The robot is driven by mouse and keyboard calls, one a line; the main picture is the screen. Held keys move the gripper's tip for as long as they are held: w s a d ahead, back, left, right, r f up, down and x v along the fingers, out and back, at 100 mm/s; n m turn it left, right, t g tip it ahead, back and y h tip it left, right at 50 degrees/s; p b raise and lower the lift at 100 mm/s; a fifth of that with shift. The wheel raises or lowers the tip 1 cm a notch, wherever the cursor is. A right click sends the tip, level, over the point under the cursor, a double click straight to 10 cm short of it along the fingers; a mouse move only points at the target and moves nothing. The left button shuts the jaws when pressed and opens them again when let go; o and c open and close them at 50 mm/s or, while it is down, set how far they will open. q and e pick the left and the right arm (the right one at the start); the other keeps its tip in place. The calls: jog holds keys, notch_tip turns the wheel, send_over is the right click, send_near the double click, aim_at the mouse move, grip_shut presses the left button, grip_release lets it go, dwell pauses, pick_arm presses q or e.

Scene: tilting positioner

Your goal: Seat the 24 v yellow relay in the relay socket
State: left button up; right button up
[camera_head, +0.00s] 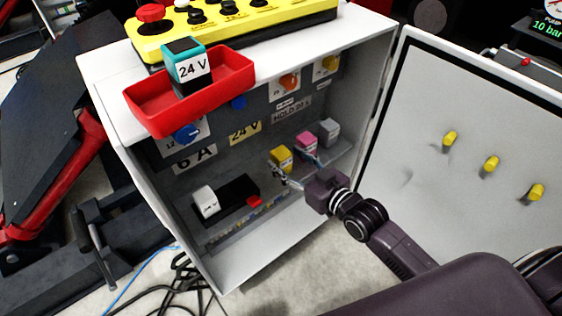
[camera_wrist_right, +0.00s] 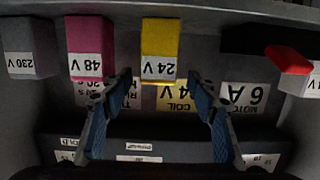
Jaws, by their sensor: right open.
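The yellow relay (camera_head: 281,155) stands inside the cabinet, left of the pink relay. In the right wrist view the yellow relay (camera_wrist_right: 161,45) shows its 24 V label upside down. My right gripper (camera_head: 293,166) reaches into the cabinet beside the yellow relay. Its fingers (camera_wrist_right: 158,88) are spread and empty, and the yellow relay shows beyond the gap between them. The black relay socket (camera_head: 238,189) with a red lever (camera_head: 254,202) lies further left on the cabinet's inner floor. The socket (camera_wrist_right: 262,38) shows at the right in the wrist view. My left gripper is not seen.
A pink 48 V relay (camera_head: 305,142) and a grey 230 V relay (camera_head: 329,130) stand right of the yellow one. A teal 24 V relay (camera_head: 186,62) sits in a red tray (camera_head: 143,116) on top. The cabinet door (camera_head: 470,120) stands open.

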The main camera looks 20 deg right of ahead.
jog(key=shift+x, duration=1.7)
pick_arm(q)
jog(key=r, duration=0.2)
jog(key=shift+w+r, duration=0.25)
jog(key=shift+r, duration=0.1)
pick_arm(e)
jog(key=shift+d, duration=0.15)
jog(key=shift+c, duration=0.7)
jog(key=c, duration=1.2)
jog(key=shift+r, duration=0.1)
